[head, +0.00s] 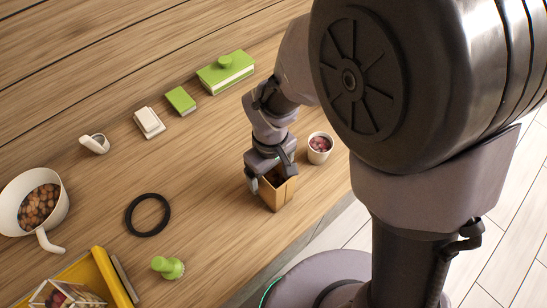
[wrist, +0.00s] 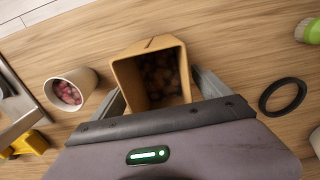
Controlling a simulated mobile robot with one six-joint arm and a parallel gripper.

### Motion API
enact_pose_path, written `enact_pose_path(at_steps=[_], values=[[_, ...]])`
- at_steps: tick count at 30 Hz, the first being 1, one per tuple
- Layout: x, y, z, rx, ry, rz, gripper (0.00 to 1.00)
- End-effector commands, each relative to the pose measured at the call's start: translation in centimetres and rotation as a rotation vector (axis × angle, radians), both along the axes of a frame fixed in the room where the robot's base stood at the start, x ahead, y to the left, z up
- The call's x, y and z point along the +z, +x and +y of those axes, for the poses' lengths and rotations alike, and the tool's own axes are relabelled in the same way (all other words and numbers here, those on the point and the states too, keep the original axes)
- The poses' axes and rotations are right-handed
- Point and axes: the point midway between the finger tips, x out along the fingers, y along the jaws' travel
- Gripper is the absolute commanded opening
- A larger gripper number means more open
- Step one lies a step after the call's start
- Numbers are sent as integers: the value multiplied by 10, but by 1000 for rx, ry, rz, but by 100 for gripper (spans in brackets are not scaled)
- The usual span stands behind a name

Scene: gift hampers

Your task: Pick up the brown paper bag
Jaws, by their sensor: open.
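The brown paper bag (head: 279,192) stands upright and open-topped near the table's front edge in the head view. In the wrist view the bag (wrist: 124,82) shows its open mouth, with dark brown round pieces inside. My gripper (head: 268,176) is just over the bag, pointing down, and partly hides its top. In the wrist view the open fingers of my gripper (wrist: 158,92) lie on either side of the bag. Whether they touch its walls I cannot tell.
A white cup (head: 319,148) of reddish pieces stands close right of the bag. A black ring (head: 148,215), green knobbed piece (head: 168,267), yellow crate (head: 112,275) and white pot (head: 33,201) lie left. Green box (head: 226,72) is further back. Wood behind the bag is bare.

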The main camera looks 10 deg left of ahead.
Motion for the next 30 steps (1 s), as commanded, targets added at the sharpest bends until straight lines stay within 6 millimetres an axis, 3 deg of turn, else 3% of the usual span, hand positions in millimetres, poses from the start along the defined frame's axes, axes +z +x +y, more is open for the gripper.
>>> enact_pose_path(at_steps=[3,16,30], values=[[1,0,0,0,0,0,83],[1,0,0,0,0,0,0],[8,0,0,0,1,-2,0]])
